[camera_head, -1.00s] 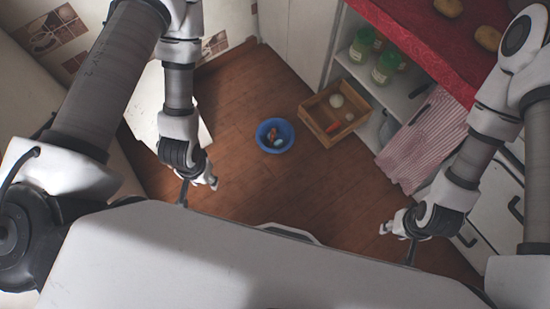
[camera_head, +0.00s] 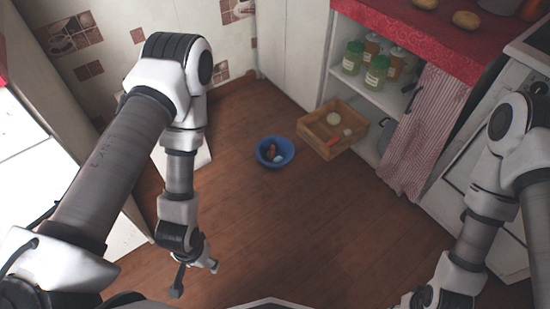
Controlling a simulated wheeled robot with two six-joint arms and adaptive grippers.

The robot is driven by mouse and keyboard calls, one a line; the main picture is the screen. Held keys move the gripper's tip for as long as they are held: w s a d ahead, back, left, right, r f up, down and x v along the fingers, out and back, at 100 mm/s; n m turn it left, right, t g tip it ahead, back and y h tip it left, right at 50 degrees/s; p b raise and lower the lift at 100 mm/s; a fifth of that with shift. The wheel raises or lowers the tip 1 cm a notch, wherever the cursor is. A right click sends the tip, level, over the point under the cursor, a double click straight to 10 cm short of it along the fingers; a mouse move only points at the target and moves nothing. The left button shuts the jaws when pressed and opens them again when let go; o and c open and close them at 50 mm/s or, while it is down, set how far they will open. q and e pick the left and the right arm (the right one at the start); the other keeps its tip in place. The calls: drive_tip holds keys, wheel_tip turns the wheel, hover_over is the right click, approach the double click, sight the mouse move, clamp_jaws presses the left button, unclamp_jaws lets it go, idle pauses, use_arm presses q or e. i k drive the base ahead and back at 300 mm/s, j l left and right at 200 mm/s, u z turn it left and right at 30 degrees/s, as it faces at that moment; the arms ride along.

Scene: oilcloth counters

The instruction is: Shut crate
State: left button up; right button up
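A wooden crate (camera_head: 338,152) sits on the floor by the open shelf cabinet, its top open. A pale round item (camera_head: 333,119), an orange-red item (camera_head: 335,141) and a small pale item (camera_head: 347,132) lie inside it. I cannot make out a lid. My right gripper (camera_head: 412,303) is at the bottom edge, partly cut off, apart from the crate.
A blue bowl (camera_head: 289,158) with small items stands on the floor left of the crate. The cabinet shelf (camera_head: 380,92) holds several jars (camera_head: 376,72). A striped curtain (camera_head: 424,135) hangs right of it, under a red-covered counter (camera_head: 425,38). The floor in front is clear.

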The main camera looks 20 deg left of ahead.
sight(314, 128)
drive_tip(key=i+j+z, duration=0.15)
drive_tip(key=z, duration=0.2)
drive_tip(key=i+j+z, duration=0.15)
drive_tip(key=j+z, duration=0.25)
drive_tip(key=i+j+z, duration=0.1)
drive_tip(key=j+z, duration=0.25)
drive_tip(key=l, duration=0.1)
